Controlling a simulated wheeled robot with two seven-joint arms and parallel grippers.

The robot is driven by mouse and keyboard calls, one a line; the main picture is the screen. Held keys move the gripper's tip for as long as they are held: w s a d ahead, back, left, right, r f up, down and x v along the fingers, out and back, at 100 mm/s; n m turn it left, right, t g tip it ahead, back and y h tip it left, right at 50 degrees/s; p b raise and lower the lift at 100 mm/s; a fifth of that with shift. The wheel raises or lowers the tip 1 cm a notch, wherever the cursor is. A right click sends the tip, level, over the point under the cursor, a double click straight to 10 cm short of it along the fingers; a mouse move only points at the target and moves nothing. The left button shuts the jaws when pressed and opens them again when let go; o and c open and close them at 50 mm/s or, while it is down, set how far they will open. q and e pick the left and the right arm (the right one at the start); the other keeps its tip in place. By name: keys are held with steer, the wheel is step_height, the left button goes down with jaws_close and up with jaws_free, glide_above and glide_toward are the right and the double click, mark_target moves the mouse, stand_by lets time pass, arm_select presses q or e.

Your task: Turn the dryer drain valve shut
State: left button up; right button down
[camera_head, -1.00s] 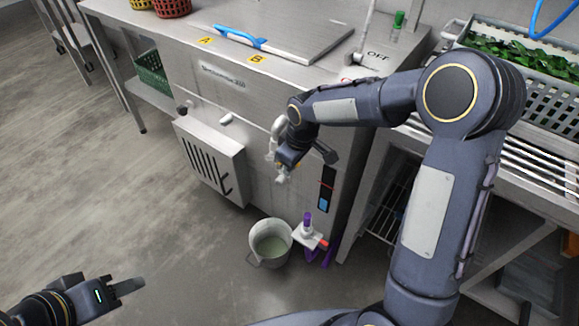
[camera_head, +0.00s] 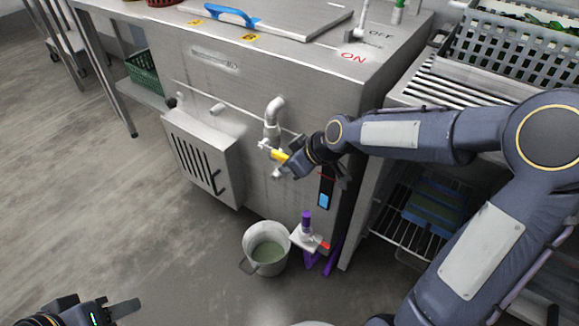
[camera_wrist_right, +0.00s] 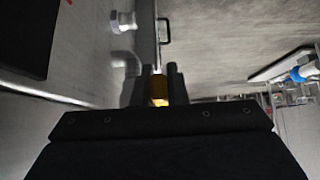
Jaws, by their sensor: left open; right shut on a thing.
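The dryer (camera_head: 250,85) is a steel cabinet with a white drain pipe (camera_head: 272,112) on its front. A yellow valve handle (camera_head: 279,156) sits below the pipe's bend. My right gripper (camera_head: 287,162) is at the handle and shut on it. In the right wrist view, the yellow handle (camera_wrist_right: 159,88) shows between the dark fingers. The gripper hides part of the valve, so the handle's full angle is hard to tell. My left gripper (camera_head: 115,309) is open and empty at the lower left, above the floor and away from the dryer.
A grey bucket (camera_head: 266,248) with greenish water stands on the floor below the valve. A purple-and-white item (camera_head: 307,235) stands beside it. A vented box (camera_head: 203,157) juts from the dryer's front left. A rack (camera_head: 425,205) stands right; the left floor is clear.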

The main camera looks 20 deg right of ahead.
steer(key=c, duration=1.4)
jaws_free()
steer(key=shift+c, duration=0.2)
steer(key=p+v, duration=0.2)
steer(key=v, duration=0.5)
steer(key=shift+s+r, duration=0.2)
steer(key=shift+r, duration=0.1)
steer(key=shift+d, duration=0.15)
